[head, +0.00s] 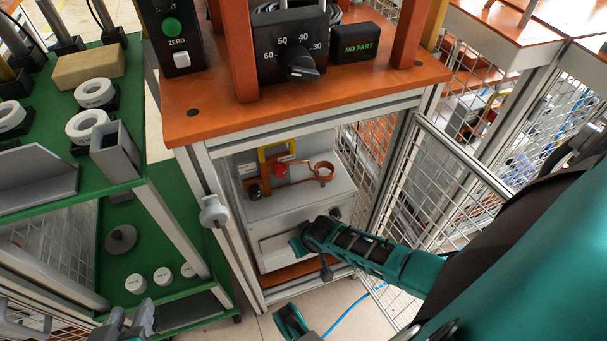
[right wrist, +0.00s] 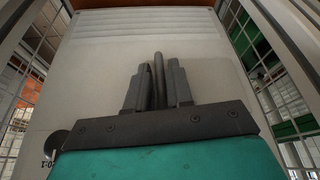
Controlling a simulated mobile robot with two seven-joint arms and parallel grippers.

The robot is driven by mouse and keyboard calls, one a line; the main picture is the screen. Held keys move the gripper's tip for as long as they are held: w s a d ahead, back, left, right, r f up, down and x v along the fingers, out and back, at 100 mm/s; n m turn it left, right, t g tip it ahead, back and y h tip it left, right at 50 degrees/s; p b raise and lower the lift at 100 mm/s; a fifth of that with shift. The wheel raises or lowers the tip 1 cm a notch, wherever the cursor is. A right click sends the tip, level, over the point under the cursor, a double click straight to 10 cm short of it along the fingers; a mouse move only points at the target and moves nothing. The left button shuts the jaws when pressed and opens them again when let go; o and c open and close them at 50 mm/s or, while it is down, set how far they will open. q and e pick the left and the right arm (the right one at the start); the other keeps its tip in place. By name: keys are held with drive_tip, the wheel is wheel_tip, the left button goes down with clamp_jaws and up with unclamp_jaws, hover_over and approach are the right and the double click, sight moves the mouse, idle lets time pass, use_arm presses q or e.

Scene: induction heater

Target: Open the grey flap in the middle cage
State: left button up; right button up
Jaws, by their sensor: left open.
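The middle cage (head: 205,165) stands under the orange tabletop, and its mesh door (head: 440,175) is swung open to the right. Inside is a pale grey machine (head: 325,190) with a copper coil on top. A light panel low on its front (head: 280,250), apparently the grey flap, looks closed; my right arm partly covers it. My right gripper (right wrist: 157,85) is before the machine's grey face (right wrist: 215,75), fingers close together; I cannot tell whether they touch it or hold anything. My left gripper (head: 132,322) is open and empty at the bottom left, away from the cage.
A control box with a dial (head: 300,72) and a "NO PART" display (head: 358,45) stand on the orange tabletop (head: 200,118). A green shelf (head: 140,235) with white rings and pucks is at left. A blue cable (head: 352,310) crosses the floor.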

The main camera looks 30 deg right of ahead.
clamp_jaws()
idle(0.3)
drive_tip(key=shift+s, duration=0.1)
idle(0.4)
